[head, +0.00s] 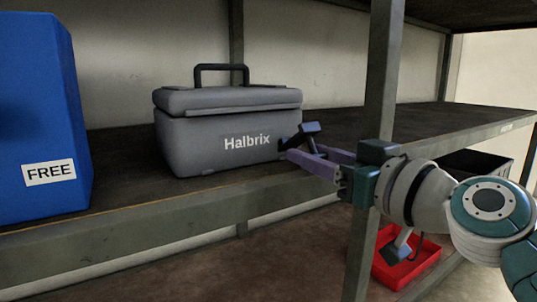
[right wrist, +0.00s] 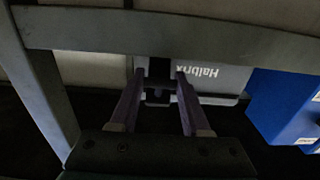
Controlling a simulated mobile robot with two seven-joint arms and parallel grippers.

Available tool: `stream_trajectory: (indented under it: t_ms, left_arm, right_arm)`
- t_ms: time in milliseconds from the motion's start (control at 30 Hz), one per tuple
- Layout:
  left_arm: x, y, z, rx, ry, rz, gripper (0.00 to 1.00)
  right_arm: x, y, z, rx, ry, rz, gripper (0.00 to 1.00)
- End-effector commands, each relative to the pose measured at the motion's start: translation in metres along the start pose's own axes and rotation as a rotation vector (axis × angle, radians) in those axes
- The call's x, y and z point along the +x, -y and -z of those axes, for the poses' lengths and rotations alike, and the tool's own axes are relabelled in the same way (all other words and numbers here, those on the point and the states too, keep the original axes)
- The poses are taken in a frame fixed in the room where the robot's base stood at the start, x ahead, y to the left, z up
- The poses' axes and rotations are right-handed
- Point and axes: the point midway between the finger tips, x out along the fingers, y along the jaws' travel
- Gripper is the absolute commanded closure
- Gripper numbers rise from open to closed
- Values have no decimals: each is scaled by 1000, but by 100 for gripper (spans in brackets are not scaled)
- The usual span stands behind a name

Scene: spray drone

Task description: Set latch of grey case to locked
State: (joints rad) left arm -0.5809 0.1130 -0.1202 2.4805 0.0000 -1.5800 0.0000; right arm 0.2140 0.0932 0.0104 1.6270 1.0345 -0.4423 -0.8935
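The grey case (head: 205,145), marked "Halbrix", stands upright on the shelf with its lid down and its dark carry handle (head: 222,68) raised. A dark latch (head: 302,131) sits at its right front end, partly hidden by my gripper. My right gripper (head: 304,157) reaches in from the right, its purple fingers at the latch. In the right wrist view, the case (right wrist: 222,76) appears upside down. There the fingers of my right gripper (right wrist: 159,76) are apart, with the dark latch (right wrist: 157,95) between them. I cannot tell whether they touch it. My left gripper is not in view.
A blue box (head: 40,110) labelled "FREE" stands left of the case. A metal shelf post (head: 380,70) rises in front of the shelf, close to my right gripper. A red bin (head: 408,262) sits below on the right. The shelf right of the case is clear.

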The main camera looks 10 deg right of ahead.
Motion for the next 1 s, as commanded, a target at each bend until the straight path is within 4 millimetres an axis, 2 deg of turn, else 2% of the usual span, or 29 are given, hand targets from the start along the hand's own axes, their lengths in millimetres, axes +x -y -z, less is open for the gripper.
stream_trajectory:
  t_ms: [33, 400, 1000]
  left_arm:
    - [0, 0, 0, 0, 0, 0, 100]
    - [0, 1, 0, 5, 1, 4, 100]
    - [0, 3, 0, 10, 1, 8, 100]
  right_arm:
    - [0, 0, 0, 0, 0, 0, 60]
    - [0, 0, 0, 0, 0, 0, 100]
    - [0, 0, 0, 0, 0, 0, 100]
